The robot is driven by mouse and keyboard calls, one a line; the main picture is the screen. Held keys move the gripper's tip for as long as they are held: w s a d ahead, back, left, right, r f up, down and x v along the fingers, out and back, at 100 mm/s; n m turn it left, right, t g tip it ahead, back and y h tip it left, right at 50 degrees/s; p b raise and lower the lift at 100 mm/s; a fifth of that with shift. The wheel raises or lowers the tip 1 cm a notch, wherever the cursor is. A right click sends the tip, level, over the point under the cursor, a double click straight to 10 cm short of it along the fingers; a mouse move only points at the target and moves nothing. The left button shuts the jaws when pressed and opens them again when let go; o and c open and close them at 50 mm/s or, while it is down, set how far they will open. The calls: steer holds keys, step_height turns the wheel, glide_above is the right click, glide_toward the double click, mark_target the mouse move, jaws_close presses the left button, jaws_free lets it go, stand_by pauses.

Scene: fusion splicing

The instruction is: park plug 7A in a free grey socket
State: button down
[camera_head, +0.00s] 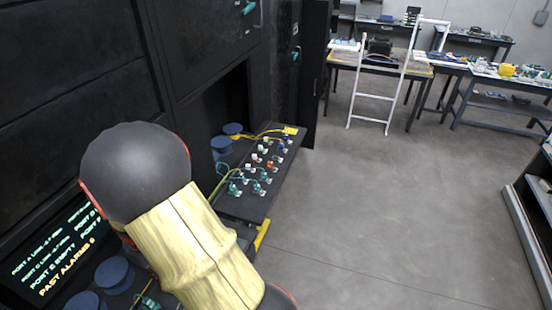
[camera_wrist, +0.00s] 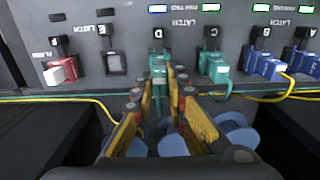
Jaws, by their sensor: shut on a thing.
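In the wrist view my gripper (camera_wrist: 161,98) has its yellow-padded fingers closed on a teal plug (camera_wrist: 158,73) at port D of the dark panel (camera_wrist: 133,62). The plug appears to be seated in the port. I cannot read a 7A mark on it. Port E (camera_wrist: 115,62) beside it is an empty, grey-rimmed socket. In the head view my gripper is hidden behind my arm. The sloped board (camera_head: 262,203) there carries several teal, white, red and blue plugs. Its grey sockets are too small to tell free from taken.
A white-and-red plug (camera_wrist: 62,72) sits at the far-left port. A teal plug (camera_wrist: 215,68) is in port C, blue plugs (camera_wrist: 264,66) in B and A. Yellow and teal cables cross below. Blue spools (camera_head: 221,145) stand behind the board; open floor lies right.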

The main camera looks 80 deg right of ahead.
steer(key=shift+r+p, duration=1.05)
steer(key=shift+r, duration=0.55)
